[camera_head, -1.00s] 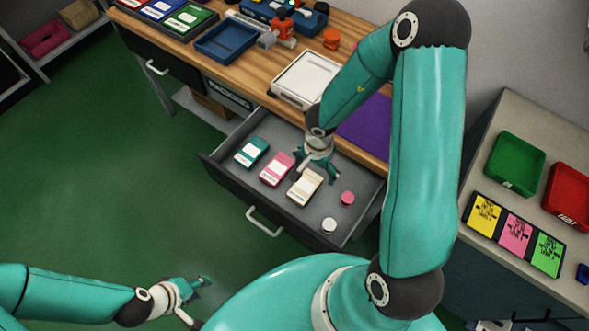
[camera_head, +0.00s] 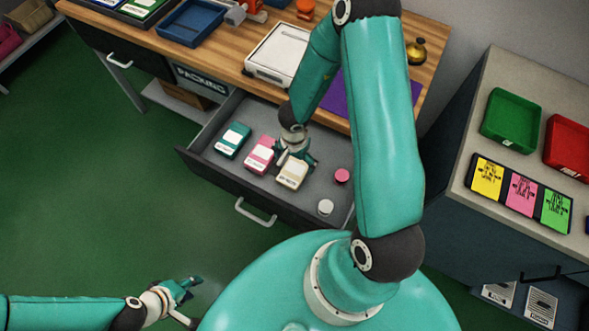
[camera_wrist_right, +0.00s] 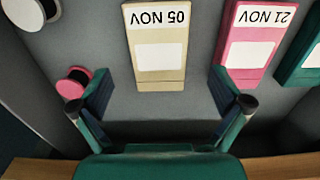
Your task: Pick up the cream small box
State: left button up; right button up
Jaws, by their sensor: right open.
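The cream small box (camera_head: 292,174) lies in the open drawer, between a pink box (camera_head: 260,154) and a pink round piece (camera_head: 342,175). In the right wrist view the cream box (camera_wrist_right: 157,45) carries the label "05 NOV" and lies ahead of the fingers, roughly midway between them. My right gripper (camera_head: 294,157) is at the back end of the cream box in the head view. In the wrist view the right gripper (camera_wrist_right: 165,105) is open and empty. My left gripper (camera_head: 190,291) is over the green floor, far from the drawer; its finger gap is unclear.
A teal box (camera_head: 233,140) and a white round piece (camera_head: 325,207) also lie in the drawer (camera_head: 203,165). In the wrist view the pink box (camera_wrist_right: 245,40) is close to the right finger and the pink round piece (camera_wrist_right: 74,83) close to the left finger.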

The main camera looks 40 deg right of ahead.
aim_at(294, 170)
notch_tip(294, 170, down, 4)
jog(key=b, duration=0.3)
jog(key=shift+s+a+f, duration=0.1)
jog(key=shift+s+a, duration=0.05)
jog(key=shift+f, duration=0.55)
jog(key=shift+c, duration=0.3)
jog(key=c, duration=1.2)
jog(key=shift+r, duration=0.1)
